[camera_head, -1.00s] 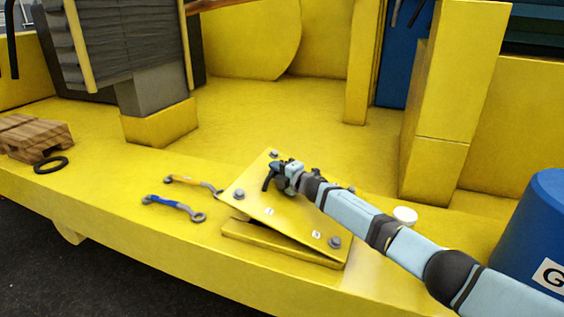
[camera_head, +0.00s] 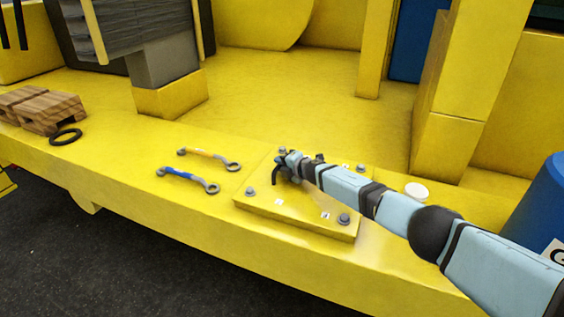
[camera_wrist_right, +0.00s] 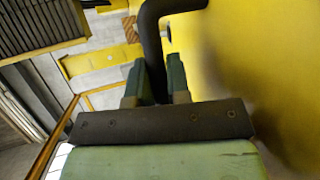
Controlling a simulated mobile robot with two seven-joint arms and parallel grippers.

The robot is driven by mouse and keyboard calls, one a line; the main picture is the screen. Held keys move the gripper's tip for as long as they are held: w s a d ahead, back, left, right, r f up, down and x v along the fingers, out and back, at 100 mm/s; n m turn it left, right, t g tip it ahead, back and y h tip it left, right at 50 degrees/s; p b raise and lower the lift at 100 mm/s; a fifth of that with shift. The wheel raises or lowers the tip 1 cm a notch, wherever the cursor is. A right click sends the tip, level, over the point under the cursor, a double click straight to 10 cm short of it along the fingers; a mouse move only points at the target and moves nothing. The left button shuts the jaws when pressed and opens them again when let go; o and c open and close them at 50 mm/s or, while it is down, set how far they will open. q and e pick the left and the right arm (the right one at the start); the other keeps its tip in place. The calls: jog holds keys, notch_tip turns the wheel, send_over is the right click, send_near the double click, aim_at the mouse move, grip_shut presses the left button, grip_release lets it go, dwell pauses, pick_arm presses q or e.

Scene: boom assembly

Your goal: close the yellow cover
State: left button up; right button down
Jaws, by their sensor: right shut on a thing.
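The yellow cover (camera_head: 302,203), a plate with grey bolts near its corners, lies about flat on its low yellow base at the front of the yellow deck. No gap shows along its front edge. My right gripper (camera_head: 285,168) is at the far left part of the cover, shut on its black handle (camera_head: 275,178). In the right wrist view the black handle (camera_wrist_right: 152,38) passes between the green fingers of the gripper (camera_wrist_right: 156,82), with the yellow cover (camera_wrist_right: 255,70) on the right. My arm hides the cover's far right part. My left gripper is not in view.
A blue wrench (camera_head: 188,179) and a yellow wrench (camera_head: 209,158) lie left of the cover. Wooden blocks (camera_head: 42,109) and a black ring (camera_head: 66,137) are farther left. A white round cap (camera_head: 416,192) and a blue barrel (camera_head: 540,215) are on the right.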

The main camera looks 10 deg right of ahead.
jog(key=shift+a, duration=0.15)
jog(key=c, duration=1.1)
grip_release()
jog(key=shift+f, duration=0.15)
jog(key=shift+w+a+f, duration=0.15)
jog(key=shift+s+d+r, duration=0.2)
jog(key=shift+s+d, duration=0.1)
jog(key=shift+d, duration=0.05)
jog(key=p+v, duration=0.3)
jog(key=v, duration=0.2)
notch_tip(320, 180, up, 2)
jog(key=p, duration=0.1)
send_over(309, 192)
jog(key=shift+w+r, duration=0.1)
jog(key=shift+r, duration=0.05)
